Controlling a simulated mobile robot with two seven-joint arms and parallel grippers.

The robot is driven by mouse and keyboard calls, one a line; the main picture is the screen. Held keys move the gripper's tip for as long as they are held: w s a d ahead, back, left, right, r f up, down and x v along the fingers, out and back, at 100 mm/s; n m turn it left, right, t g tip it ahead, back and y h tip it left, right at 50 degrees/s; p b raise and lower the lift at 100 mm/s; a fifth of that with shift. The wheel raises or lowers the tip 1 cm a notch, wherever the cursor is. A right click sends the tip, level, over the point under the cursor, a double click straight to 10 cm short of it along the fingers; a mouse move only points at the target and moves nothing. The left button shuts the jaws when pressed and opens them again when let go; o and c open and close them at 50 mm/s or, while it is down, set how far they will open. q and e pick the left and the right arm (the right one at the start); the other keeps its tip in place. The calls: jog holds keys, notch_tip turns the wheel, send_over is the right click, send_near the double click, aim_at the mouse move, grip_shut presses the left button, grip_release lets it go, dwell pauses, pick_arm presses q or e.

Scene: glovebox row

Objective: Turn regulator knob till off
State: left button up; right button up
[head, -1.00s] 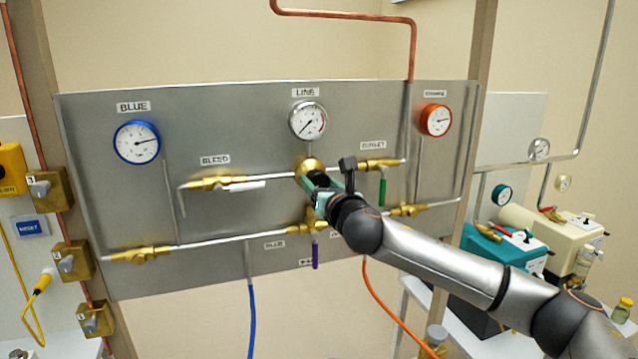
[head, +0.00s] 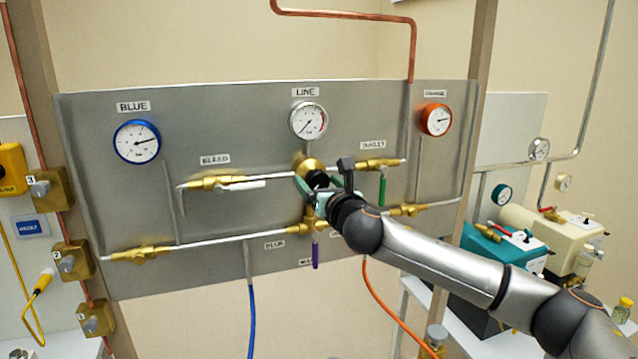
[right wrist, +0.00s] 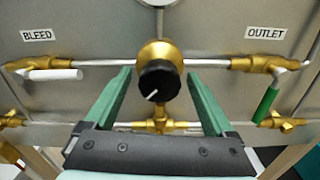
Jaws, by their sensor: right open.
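The regulator is a round brass body with a black knob (right wrist: 159,82) that carries a white pointer line. In the right wrist view the line points to the lower left. In the head view the knob (head: 317,180) shows in part, under the LINE gauge (head: 308,120), whose needle points to the lower left. My right gripper (right wrist: 155,85) is open, with one green finger on each side of the knob; a gap shows between each finger and the knob. In the head view the right gripper (head: 324,180) covers part of the regulator. My left gripper is not in view.
The white BLEED handle (right wrist: 52,75) and green OUTLET handle (right wrist: 266,103) flank the regulator. A purple handle (head: 315,252) hangs below. The blue gauge (head: 137,142) and orange gauge (head: 436,120) sit on the grey panel (head: 90,200). Pumps stand at right.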

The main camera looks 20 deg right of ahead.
jog(key=shift+s, duration=0.1)
jog(key=s+b, duration=0.2)
jog(key=s, duration=1)
jog(key=shift+s+d, duration=0.2)
dwell(0.4)
jog(key=s+a+f+m+g+y, duration=0.2)
jog(key=a+f+m, duration=0.25)
jog(key=f, duration=0.45)
jog(key=s+a+f+m+g+y, duration=0.1)
jog(key=s+a+f+m, duration=0.15)
jog(key=f+m, duration=0.45)
jog(key=s+a+f+m+g+y, duration=0.2)
jog(key=a+f+m, duration=0.15)
jog(key=f, duration=0.85)
jog(key=s+d+f+m+g+h, duration=0.1)
jog(key=s+d+f+m, duration=0.2)
jog(key=s+f+m, duration=0.6)
jog(key=s+d+f+m+g+h, duration=0.2)
jog(key=s+f+m, duration=0.7)
jog(key=s+f, duration=0.5)
jog(key=shift+d+f+g, duration=0.25)
jog(key=shift+d+g, duration=0.05)
jog(key=shift+d, duration=0.35)
